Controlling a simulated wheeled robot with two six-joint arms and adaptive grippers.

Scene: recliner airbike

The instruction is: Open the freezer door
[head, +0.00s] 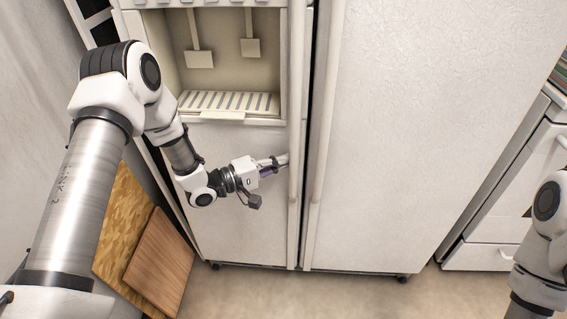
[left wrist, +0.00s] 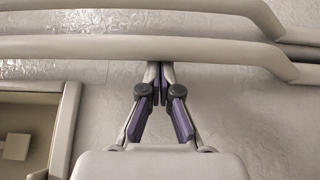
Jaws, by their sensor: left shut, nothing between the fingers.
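The freezer door (head: 235,235) is the narrow left door of a white two-door fridge, with an ice and water dispenser (head: 228,60) in it. It looks shut or nearly so, with a dark gap beside the right door. Its long vertical handle (head: 296,215) runs along its right edge, and crosses the left wrist view as the lower pale bar (left wrist: 90,47). My left gripper (head: 282,160) is at this handle, from its left side. In the left wrist view its fingers (left wrist: 158,82) are together, with nothing between them, and their tips are hidden behind the bar.
The wide right door (head: 430,130) has its own handle (head: 325,110) close beside the freezer handle. Wooden boards (head: 160,260) lean at the lower left beside the fridge. A white oven (head: 510,210) stands at the right. Bare floor (head: 350,295) lies in front.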

